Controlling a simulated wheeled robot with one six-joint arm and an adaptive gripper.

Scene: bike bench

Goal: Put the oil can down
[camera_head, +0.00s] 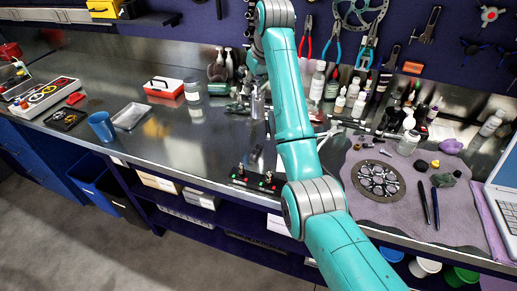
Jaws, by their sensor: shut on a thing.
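My teal arm reaches over the workbench (190,140) and bends down at its far end. My gripper (246,104) is small and dark in the view, partly hidden behind my arm. It is shut on a slim silvery thing, which looks like the oil can (258,103), upright above or at the bench top. I cannot tell whether its base touches the bench.
Bottles (355,92) crowd the back of the bench. A red-and-white box (163,87), a jar (193,88), a blue cup (101,126) and a shallow tray (131,116) stand left. A purple mat (400,216) with a chainring (378,180) lies right. The left-middle bench is clear.

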